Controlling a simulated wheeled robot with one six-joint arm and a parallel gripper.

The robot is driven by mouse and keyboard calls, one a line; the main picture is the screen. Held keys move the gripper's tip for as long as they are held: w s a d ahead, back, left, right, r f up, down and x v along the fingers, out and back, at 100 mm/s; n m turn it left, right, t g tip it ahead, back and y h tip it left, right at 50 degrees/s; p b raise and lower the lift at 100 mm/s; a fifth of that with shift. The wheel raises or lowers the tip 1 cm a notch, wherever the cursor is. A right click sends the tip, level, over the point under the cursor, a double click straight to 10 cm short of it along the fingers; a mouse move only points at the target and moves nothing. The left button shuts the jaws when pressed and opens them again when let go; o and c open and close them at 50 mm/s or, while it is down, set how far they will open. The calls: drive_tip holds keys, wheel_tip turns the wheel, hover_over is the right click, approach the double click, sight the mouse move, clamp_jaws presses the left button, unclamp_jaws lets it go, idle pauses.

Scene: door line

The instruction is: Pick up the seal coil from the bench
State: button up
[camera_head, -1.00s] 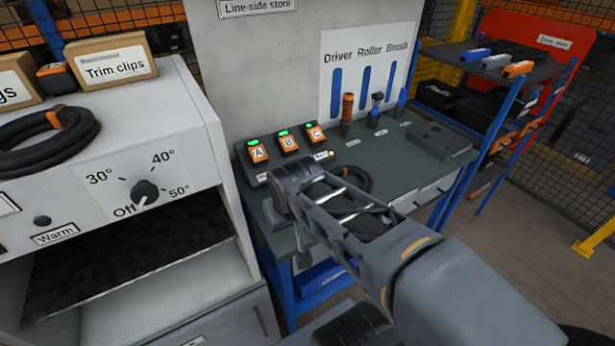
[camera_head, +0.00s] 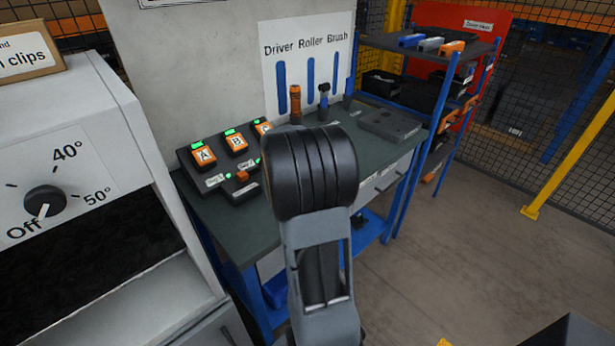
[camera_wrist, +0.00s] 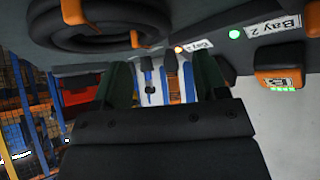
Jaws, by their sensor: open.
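The seal coil (camera_wrist: 85,28) is a thick black ring with orange bands. It lies on the grey-green bench (camera_head: 228,228), which fills the top of the wrist view. My gripper (camera_wrist: 162,78) is open, with a dark finger on each side and nothing held between them. The coil is above and to the left of the fingers in the wrist view; I cannot tell whether the left finger touches it. In the head view my arm covers the gripper and the coil.
A block with orange units (camera_head: 204,157) marked A and B stands at the bench's left. A driver (camera_head: 295,105) and roller (camera_head: 323,101) stand at the back. A grey block (camera_head: 392,126) lies at right. A white heater cabinet (camera_head: 95,130) borders the left, a shelf rack (camera_head: 432,47) the right.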

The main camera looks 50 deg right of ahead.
drive_tip(key=shift+x, duration=3.55)
drive_tip(key=shift+s+d, duration=0.1)
drive_tip(key=c, duration=1.2)
drive_tip(key=shift+o, duration=0.2)
drive_tip(key=shift+r, duration=0.1)
